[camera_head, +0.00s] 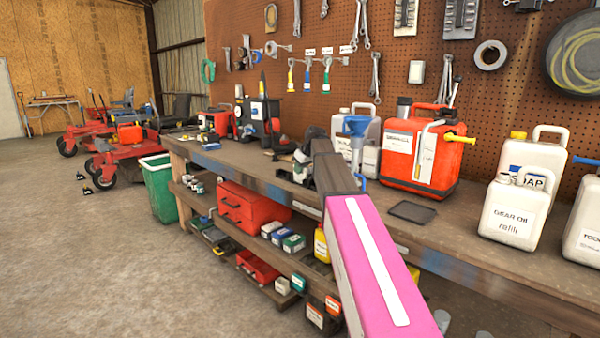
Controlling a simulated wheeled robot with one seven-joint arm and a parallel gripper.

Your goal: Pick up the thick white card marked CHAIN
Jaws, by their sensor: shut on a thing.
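My arm, with a pink link and a dark far section, reaches from the bottom right toward the workbench (455,236). Its far end stands over the back half of the bench. I cannot make out my gripper's fingers; the arm hides what lies behind its far end. No card with a readable CHAIN marking shows. Several small white labels hang by the pegboard hooks, one of them above the screwdrivers (327,50), but their words are too small to read. A dark and pale tool-like shape (301,163) lies just left of the arm's dark section.
A red fuel can (402,150), a white gear oil jug (512,212) and other jugs stand on the bench right of the arm. A flat dark tray (412,212) lies before the red can. A green bin (160,190) stands at the bench's left end. Open floor lies left.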

